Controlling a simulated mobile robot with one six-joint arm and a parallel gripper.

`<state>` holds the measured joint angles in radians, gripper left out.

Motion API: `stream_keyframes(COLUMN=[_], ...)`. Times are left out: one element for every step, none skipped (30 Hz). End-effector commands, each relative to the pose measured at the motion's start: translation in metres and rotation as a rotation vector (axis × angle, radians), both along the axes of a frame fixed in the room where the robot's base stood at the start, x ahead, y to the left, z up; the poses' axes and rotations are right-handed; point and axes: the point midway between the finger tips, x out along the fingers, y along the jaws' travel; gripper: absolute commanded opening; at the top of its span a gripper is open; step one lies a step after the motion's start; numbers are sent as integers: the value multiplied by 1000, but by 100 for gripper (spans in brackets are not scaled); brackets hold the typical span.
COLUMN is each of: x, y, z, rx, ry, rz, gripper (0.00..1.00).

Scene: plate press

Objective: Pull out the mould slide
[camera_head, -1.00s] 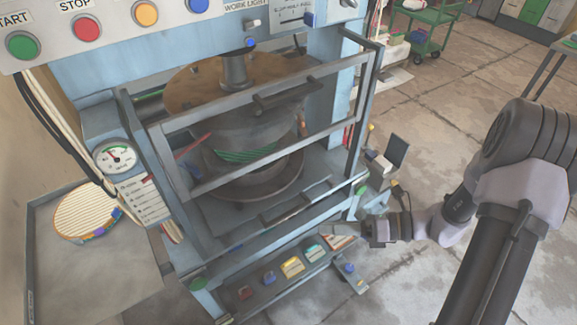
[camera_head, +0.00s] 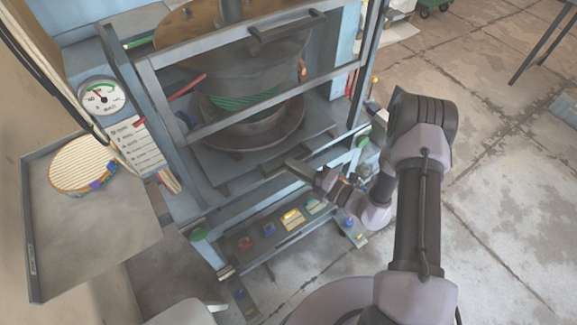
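The mould slide (camera_head: 213,168) is a dark flat plate low inside the blue press, with the round mould (camera_head: 250,125) standing on it. A bar handle (camera_head: 325,138) runs along its front edge. My gripper (camera_head: 298,167) reaches in from the right, its fingers at the handle. I cannot tell whether they touch or enclose it, and the finger gap is too small to read. A barred guard frame (camera_head: 188,185) stands across the press front above the slide, with its own handle (camera_head: 286,28) on top. It partly hides the mould.
A control shelf (camera_head: 247,262) with coloured buttons sits below the slide. A grey side table (camera_head: 95,240) at the left holds a round ribbed plate (camera_head: 82,165). A pressure gauge (camera_head: 101,97) is on the left post. Open concrete floor (camera_head: 500,180) lies to the right.

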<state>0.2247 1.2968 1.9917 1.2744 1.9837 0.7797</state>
Motion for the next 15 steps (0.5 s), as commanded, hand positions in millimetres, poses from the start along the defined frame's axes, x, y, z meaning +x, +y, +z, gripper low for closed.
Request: stream_keyframes(x=[3, 5, 7, 8, 9, 10, 11, 11, 12, 12, 12, 11, 11, 11, 11], y=[6, 9, 11, 13, 15, 16, 17, 17, 17, 17, 17, 17, 17, 17, 17], z=[-1, -1, -1, -1, -1, 0, 0, 0, 0, 0, 0, 0, 0, 0, 0], rx=[-1, -1, -1, -1, -1, -1, -1, -1, 0, 0, 0, 0, 0, 0, 0], ry=[-1, -1, -1, -1, -1, -1, -1, -1, 0, 0, 0, 0, 0, 0, 0], rz=[3, 3, 2, 2, 2, 1, 1, 0, 0, 0, 0, 0, 0, 0, 0], gripper=[22, 22, 22, 22, 22, 22, 22, 22, 22, 22, 22, 22, 22, 22, 18])
